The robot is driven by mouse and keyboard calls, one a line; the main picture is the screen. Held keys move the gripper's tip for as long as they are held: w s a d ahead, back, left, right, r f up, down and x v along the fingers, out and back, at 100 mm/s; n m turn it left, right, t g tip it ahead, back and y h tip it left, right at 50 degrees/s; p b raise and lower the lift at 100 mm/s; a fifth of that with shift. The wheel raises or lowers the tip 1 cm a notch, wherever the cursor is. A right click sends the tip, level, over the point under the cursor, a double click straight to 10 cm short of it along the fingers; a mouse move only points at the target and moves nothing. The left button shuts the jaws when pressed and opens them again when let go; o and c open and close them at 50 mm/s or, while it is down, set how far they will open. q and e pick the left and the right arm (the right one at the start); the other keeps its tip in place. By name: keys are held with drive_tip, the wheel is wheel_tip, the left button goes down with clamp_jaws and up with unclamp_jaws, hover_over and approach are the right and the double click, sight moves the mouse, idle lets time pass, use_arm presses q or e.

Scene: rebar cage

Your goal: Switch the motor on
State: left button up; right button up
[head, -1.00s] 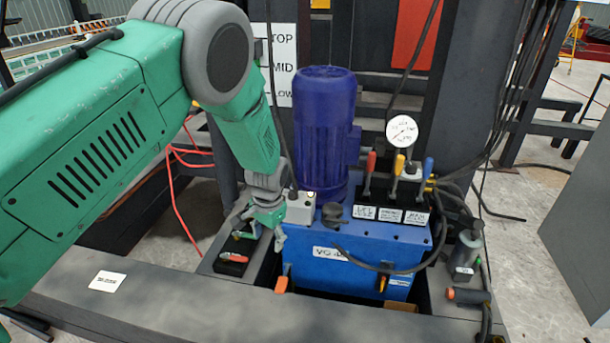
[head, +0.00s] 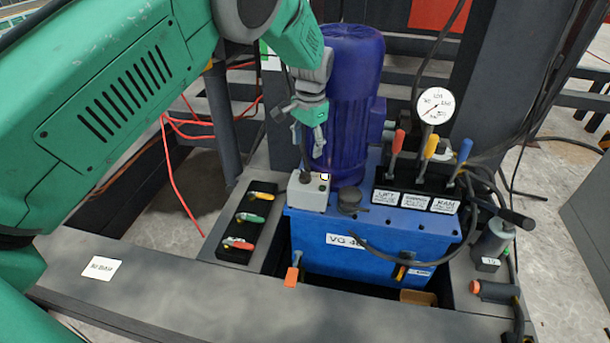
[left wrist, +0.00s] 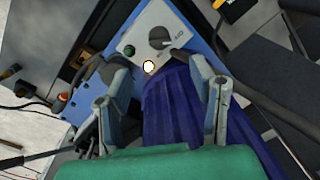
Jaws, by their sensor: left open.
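The motor (head: 352,95) is a ribbed dark blue-purple cylinder standing on a blue tank unit (head: 385,235). A light grey switch box (head: 309,195) sits at its left foot. In the left wrist view the switch box (left wrist: 143,22) shows a black rotary knob (left wrist: 159,38), a green button (left wrist: 128,50) and a small white round spot (left wrist: 149,67). My left gripper (head: 308,135) is open and empty, above the box and close to the motor's left side. It also shows in the left wrist view (left wrist: 160,72), with the knob beyond its spread fingers. My right gripper is not in view.
Three levers, red, yellow and blue (head: 427,150), stand right of the motor below a round gauge (head: 435,106). A black tray (head: 246,222) with three coloured handles lies left of the tank. A dark beam (head: 200,290) crosses the front. Hoses run on the right.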

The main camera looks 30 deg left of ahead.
sight(306, 172)
use_arm(q)
drive_tip(key=f+b, duration=0.1)
drive_tip(key=f, duration=0.5)
drive_tip(key=f+b, duration=0.1)
drive_tip(key=f, duration=0.3)
drive_tip(key=shift+w+a+b, duration=0.15)
drive_tip(key=shift+a+b, duration=0.15)
drive_tip(key=shift+a, duration=0.1)
drive_tip(key=shift+a+f, duration=0.1)
drive_tip(key=shift+f, duration=0.3)
drive_tip(key=shift+d, duration=0.2)
drive_tip(key=shift+d, duration=0.1)
drive_tip(key=c, duration=1.2)
drive_tip(key=shift+o, duration=0.3)
